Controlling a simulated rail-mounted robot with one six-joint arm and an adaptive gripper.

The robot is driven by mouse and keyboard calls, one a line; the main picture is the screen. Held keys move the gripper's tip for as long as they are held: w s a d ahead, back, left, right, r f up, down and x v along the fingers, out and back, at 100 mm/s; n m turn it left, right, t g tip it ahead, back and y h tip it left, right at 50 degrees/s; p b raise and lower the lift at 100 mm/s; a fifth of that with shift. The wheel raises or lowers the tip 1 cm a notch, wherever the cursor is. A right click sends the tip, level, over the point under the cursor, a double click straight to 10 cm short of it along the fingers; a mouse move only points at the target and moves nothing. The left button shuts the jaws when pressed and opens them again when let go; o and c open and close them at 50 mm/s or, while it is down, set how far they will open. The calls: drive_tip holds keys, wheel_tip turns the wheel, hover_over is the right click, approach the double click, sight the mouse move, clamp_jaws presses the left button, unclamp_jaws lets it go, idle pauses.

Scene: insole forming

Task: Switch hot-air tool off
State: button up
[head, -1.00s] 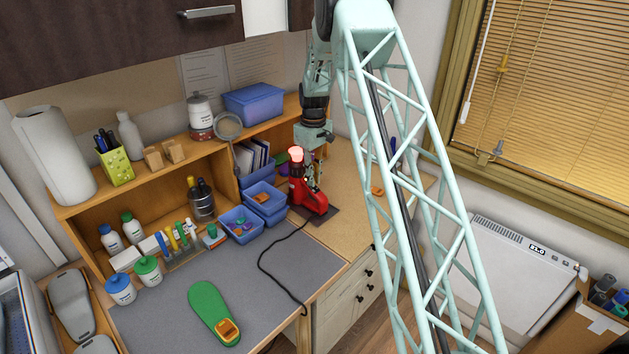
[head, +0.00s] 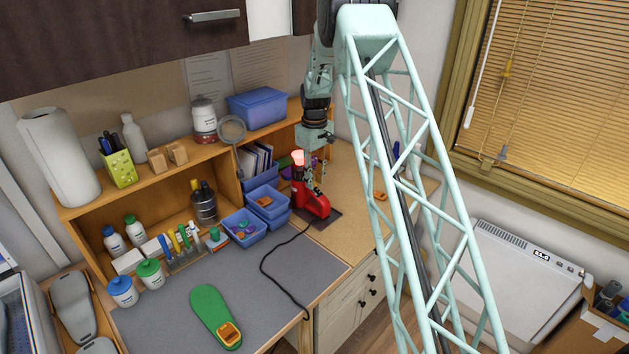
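The red hot-air tool (head: 314,204) stands on a dark mat at the right end of the bench, with its nozzle up. The nozzle tip (head: 298,157) glows pinkish red. A black cable runs from it over the grey bench mat. My gripper (head: 316,187) points down at the tool's right side, just behind or beside its body. Its fingers are small and partly lost against the tool, so I cannot tell whether they touch it or how far apart they are. The tool's switch cannot be made out.
Blue bins (head: 244,227) stand just left of the tool. A green insole (head: 211,312) with an orange piece lies on the grey mat (head: 282,270). A shelf (head: 85,206) with bottles and a blue box runs behind. The wooden top right of the tool is mostly clear.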

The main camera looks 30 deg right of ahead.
wheel_tip(320, 180, up, 12)
idle(0.8)
idle(0.6)
drive_tip(key=s+a+r+m+t+b, duration=0.1)
drive_tip(key=s+a+r+b, duration=0.3)
drive_tip(key=s+a+r, duration=0.7)
drive_tip(key=s+a+r+m+t+b, duration=0.1)
drive_tip(key=s+a+r+b, duration=0.2)
drive_tip(key=s, duration=0.5)
drive_tip(key=s+a+r+b, duration=0.1)
drive_tip(key=s+a+r, duration=0.2)
drive_tip(key=s+r, duration=0.45)
drive_tip(key=s+a+f+b, duration=0.2)
drive_tip(key=s+f, duration=0.1)
drive_tip(key=s, duration=0.9)
drive_tip(key=s+a+f+m+t+b, duration=0.1)
drive_tip(key=s+a+f+b, duration=0.2)
drive_tip(key=s, duration=1)
drive_tip(key=s+a+f+m+t+b, duration=0.1)
drive_tip(key=s+a+f+b, duration=0.1)
drive_tip(key=s, duration=1)
drive_tip(key=shift+s+a+f+b, duration=0.15)
drive_tip(key=shift+a+f+b, duration=0.4)
drive_tip(key=shift+f, duration=0.8)
